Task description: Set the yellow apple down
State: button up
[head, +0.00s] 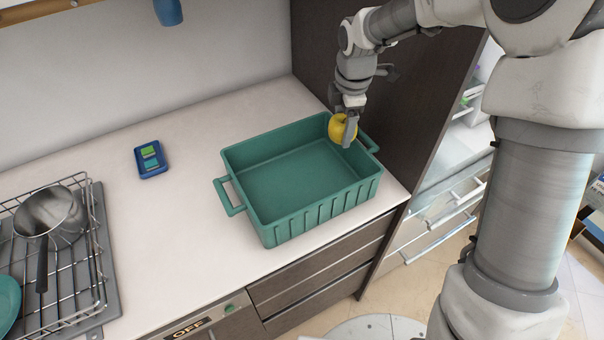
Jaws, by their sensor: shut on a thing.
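The yellow apple (337,129) is held in my gripper (348,126), which points down and is shut on it. The apple appears over the right end of the green bin (284,219), near its right back corner. Its exact height relative to the bin's rim is hard to tell. The bin is a rectangular open box with a handle at each end, and its visible inside is empty. My fingers hide part of the apple's right side.
A small blue tray with green pieces (151,159) lies left of the bin. A dish rack (88,268) with a metal pot (50,216) stands at the far left. A dark tall panel (415,100) rises right behind the bin.

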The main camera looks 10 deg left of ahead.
jog(key=shift+w, duration=0.25)
jog(key=shift+a, duration=0.15)
send_over(300, 185)
jog(key=f, duration=0.7)
jog(key=shift+s+b, duration=0.35)
jog(key=shift+f, duration=1.95)
jog(key=shift+f, duration=0.1)
jog(key=shift+f+b, duration=0.15)
jog(key=shift+b, duration=0.15)
jog(key=o, duration=1.3)
